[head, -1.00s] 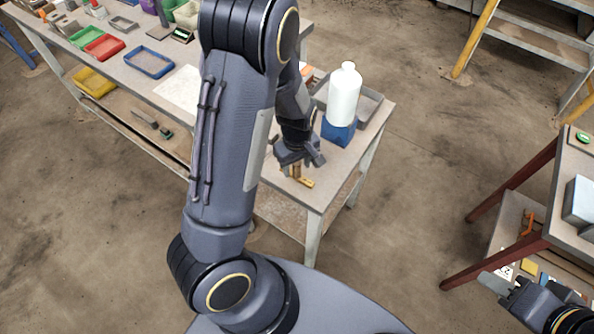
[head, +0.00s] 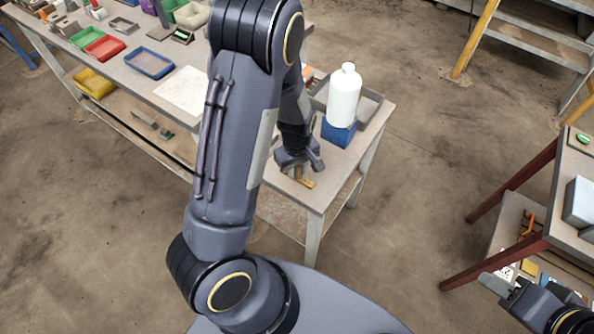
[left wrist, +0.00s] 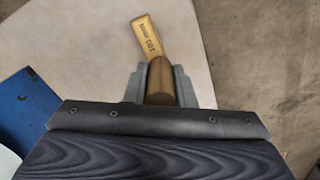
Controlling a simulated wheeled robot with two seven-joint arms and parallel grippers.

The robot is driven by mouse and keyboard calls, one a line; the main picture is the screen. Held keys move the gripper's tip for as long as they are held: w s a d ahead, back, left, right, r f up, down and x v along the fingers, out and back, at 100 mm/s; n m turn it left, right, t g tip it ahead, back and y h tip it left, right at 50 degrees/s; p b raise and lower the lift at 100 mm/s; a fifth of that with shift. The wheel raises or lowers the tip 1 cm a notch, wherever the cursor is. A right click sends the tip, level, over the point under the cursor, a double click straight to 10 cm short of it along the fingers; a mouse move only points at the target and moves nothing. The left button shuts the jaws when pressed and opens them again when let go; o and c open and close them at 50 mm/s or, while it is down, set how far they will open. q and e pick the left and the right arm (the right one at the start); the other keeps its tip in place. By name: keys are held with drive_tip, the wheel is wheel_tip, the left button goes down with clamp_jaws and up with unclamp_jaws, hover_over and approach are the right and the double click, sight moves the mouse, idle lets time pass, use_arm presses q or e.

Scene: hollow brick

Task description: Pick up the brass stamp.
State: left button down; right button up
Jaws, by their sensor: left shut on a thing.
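The brass stamp (head: 304,182) is at the near end of the long bench, just under my left gripper (head: 302,168). In the left wrist view, my left gripper (left wrist: 159,88) is shut on the brown, rounded part of the stamp (left wrist: 160,80). A flat, brass-coloured bar with dark lettering reaches out beyond the fingertips. In the head view the fingers hide part of the stamp, and I cannot tell whether it is clear of the bench top. My right gripper (head: 503,287) is at the lower right, away from the stamp; its jaw opening is unclear.
A white bottle (head: 344,98) stands on a blue block (head: 338,132) close beside my left gripper, with a grey tray (head: 371,105) behind. Red (head: 104,46) and blue (head: 149,64) trays lie farther along the bench. A red-legged table (head: 512,180) stands at right.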

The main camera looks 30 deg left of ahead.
use_arm(q)
drive_tip(key=shift+r, duration=0.25)
wheel_tip(320, 180, up, 2)
drive_tip(key=shift+w+r+b, duration=0.1)
drive_tip(key=shift+r+b, duration=0.05)
drive_tip(key=shift+b, duration=0.15)
drive_tip(key=s+a+r+p, duration=0.2)
drive_tip(key=s+a+r, duration=0.4)
drive_tip(key=s+r, duration=0.4)
drive_tip(key=shift+s+a+p, duration=0.2)
drive_tip(key=shift+s+p, duration=0.15)
drive_tip(key=shift+s, duration=1)
drive_tip(key=shift+r, duration=0.1)
